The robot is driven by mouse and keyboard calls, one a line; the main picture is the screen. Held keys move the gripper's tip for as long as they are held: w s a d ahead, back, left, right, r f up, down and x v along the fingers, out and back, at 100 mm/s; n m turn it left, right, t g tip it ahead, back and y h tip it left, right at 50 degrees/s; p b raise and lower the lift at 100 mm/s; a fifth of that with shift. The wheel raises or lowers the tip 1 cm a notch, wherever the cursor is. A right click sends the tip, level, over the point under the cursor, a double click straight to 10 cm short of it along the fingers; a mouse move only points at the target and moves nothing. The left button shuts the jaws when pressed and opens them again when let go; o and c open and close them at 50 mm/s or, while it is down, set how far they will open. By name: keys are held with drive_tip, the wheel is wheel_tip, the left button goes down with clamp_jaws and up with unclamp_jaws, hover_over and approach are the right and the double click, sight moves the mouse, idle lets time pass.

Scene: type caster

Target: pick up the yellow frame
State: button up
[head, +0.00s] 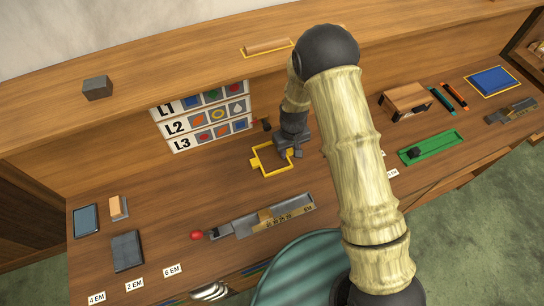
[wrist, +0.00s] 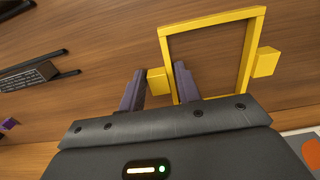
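The yellow frame (head: 264,171) lies on the wooden desk below the L1–L3 sign, an open rectangle with small tabs on its sides. In the wrist view the frame (wrist: 249,52) fills the upper right. My gripper (head: 293,152) is over the frame's right side in the head view and hides part of it. In the wrist view my gripper (wrist: 159,70) is open, its two dark fingers on either side of one yellow tab. One finger shows against the frame's opening and the other outside it. Gaps show between the tab and both fingers.
A grey composing stick (head: 290,210) with a red knob lies nearer the front edge. The L1–L3 sign (head: 203,122) stands behind. A green tray (head: 430,148) and a wooden box (head: 405,101) are to the right. Bare desk lies left of the frame.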

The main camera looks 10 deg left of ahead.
drive_tip(key=c, duration=0.6)
wheel_tip(320, 180, up, 18)
drive_tip(key=b, duration=0.4)
drive_tip(key=shift+b, duration=0.3)
drive_tip(key=shift+s, duration=0.1)
